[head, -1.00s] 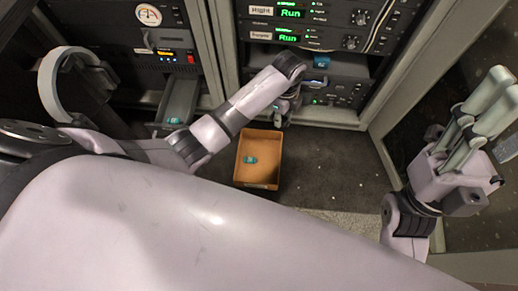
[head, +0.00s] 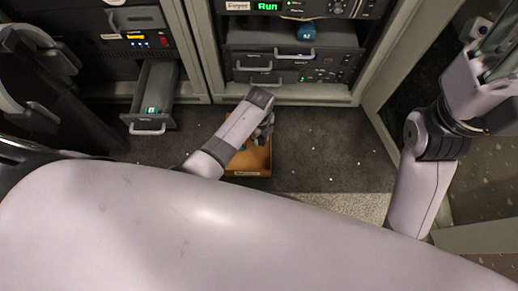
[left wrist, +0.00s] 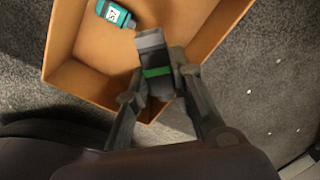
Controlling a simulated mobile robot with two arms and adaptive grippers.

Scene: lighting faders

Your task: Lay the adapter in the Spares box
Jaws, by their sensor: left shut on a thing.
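The Spares box (head: 249,173) is an open orange-brown box on the floor, partly hidden in the head view by my left arm. It also shows in the left wrist view (left wrist: 84,81). My left gripper (head: 264,130) is over the box. In the left wrist view, my left gripper (left wrist: 160,86) is shut on a grey and black block with a green band, apparently the adapter (left wrist: 154,58). The block is held over the box's near part; its height above the floor of the box is hard to tell. My right gripper (head: 490,45) is at the right, its fingertips cut off.
A teal labelled piece (left wrist: 115,14) lies inside the box. An open drawer (head: 150,100) at the left holds another small teal item. A blue item (head: 305,32) sits on the rack. The carpet (head: 320,150) right of the box is clear.

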